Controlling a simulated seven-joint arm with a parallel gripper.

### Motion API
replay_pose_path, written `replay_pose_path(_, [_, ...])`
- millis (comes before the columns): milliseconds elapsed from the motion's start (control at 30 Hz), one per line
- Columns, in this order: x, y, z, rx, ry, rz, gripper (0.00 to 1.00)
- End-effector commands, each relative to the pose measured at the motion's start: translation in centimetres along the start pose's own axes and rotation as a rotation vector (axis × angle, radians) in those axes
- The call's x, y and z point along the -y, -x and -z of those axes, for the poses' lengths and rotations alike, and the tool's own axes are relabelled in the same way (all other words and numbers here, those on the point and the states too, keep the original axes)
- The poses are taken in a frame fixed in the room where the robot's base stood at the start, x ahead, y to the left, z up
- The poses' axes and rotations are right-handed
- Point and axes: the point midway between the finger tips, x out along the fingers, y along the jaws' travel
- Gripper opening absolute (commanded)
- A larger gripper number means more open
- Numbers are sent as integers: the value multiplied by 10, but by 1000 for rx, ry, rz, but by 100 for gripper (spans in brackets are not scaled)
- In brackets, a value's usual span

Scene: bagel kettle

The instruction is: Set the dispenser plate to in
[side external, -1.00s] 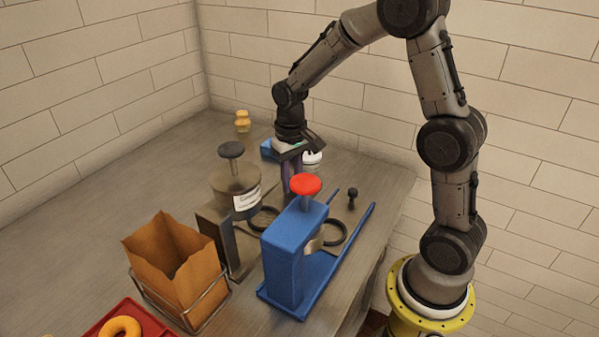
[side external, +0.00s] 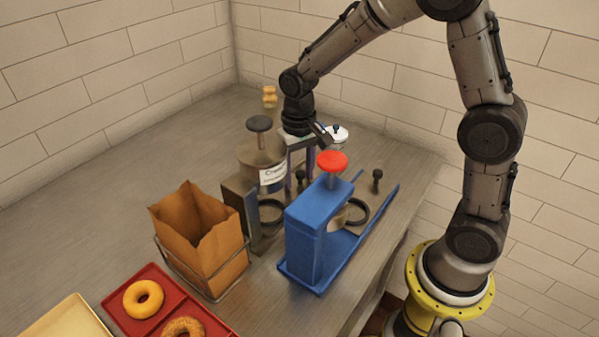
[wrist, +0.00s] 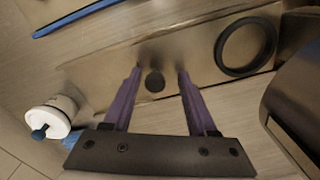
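The dispenser plate (wrist: 200,58) is a flat metal slide with a dark ring (wrist: 247,46) at one end and a dark knob (wrist: 154,80) near the other. It appears to belong to the metal dispenser (side external: 238,200), which carries a labelled jar (side external: 262,165); its ring (side external: 270,210) shows beside the stand. My gripper (wrist: 159,73) points down at the plate, its purple fingers apart on either side of the knob. A gap shows between knob and fingers. In the side view my gripper (side external: 301,172) is behind the blue dispenser, with the knob between its fingers.
The blue dispenser (side external: 308,240) with a red top (side external: 332,162) stands close in front, with its own ring and black knob (side external: 376,180). A white jar (side external: 338,136) is behind my gripper. A paper bag (side external: 200,240) and red tray (side external: 118,303) are at left.

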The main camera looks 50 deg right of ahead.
Motion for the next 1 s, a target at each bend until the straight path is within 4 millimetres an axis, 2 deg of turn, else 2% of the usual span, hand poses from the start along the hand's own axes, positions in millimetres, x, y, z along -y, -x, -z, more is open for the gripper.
replay_pose_path(167, [-1,0,0,1,0,-2,58])
replay_pose_path(333, [-1,15,1,-3,0,0,58])
replay_pose_path(800, [0,110,1,-4,0,1,58])
replay_pose_path(1000, [0,133,0,-1,0,0,58])
